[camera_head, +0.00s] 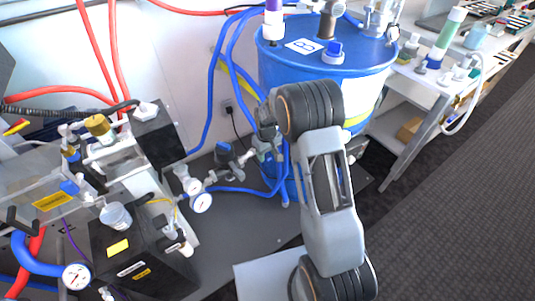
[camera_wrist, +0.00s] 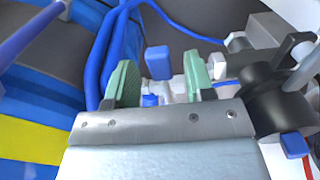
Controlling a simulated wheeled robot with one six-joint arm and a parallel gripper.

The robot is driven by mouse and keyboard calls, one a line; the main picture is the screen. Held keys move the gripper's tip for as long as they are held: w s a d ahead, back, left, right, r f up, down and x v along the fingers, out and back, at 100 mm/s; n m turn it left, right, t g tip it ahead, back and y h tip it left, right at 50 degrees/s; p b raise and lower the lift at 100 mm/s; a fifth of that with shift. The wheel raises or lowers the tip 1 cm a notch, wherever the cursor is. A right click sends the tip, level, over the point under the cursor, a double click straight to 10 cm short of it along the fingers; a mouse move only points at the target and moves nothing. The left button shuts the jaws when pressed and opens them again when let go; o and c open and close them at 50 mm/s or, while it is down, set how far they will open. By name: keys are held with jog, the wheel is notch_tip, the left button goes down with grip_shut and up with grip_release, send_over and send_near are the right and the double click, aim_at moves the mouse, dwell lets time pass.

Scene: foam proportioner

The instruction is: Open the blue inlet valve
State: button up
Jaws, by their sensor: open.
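A small blue valve handle (camera_wrist: 158,62) stands upright in the wrist view, on pale metal fittings. My gripper (camera_wrist: 160,78) is open, with one green-padded finger on each side of the handle's line. The handle appears just beyond the fingertips, with gaps on both sides; I cannot tell the exact depth. In the head view a blue handle (camera_head: 223,149) sits on the pipe between the drum and the gauges, and it seems to be the same one. My gripper is mostly hidden by my arm there.
A blue drum (camera_head: 305,72) stands behind my arm, with blue hoses (camera_head: 208,105) beside it. Pressure gauges (camera_head: 201,203) and the proportioner block (camera_head: 140,245) are at left. A white bench (camera_head: 425,88) is at right. In the wrist view, dark fittings (camera_wrist: 278,95) crowd the right side.

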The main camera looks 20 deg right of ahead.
jog(key=shift+c, duration=0.3)
grip_shut()
dwell(0.3)
